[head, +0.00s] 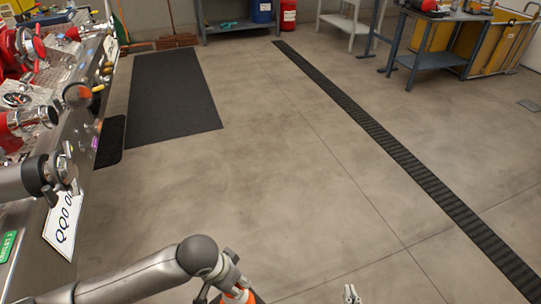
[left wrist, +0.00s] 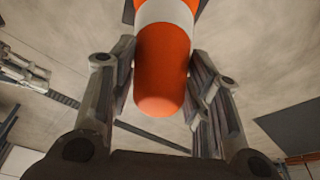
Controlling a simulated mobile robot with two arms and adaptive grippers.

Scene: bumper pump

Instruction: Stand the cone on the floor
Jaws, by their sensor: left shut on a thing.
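The cone (left wrist: 164,72) is orange with a white band. In the left wrist view its rounded tip points toward the palm, between the fingers of my left gripper (left wrist: 165,62), which is shut on it. In the head view only a small orange part of the cone (head: 248,297) shows at the bottom edge, beside my left wrist. The cone's base is out of view, so I cannot tell whether it touches the floor (head: 270,150). My right gripper (head: 352,293) shows only as small grey tips at the bottom edge of the head view; its opening is unclear.
A vehicle with a steel bumper (head: 75,140) and a number plate stands at the left. A black mat (head: 172,95) lies beside it. A dark drain strip (head: 390,140) crosses the floor at the right. Workbenches (head: 432,60) stand at the back. The middle floor is clear.

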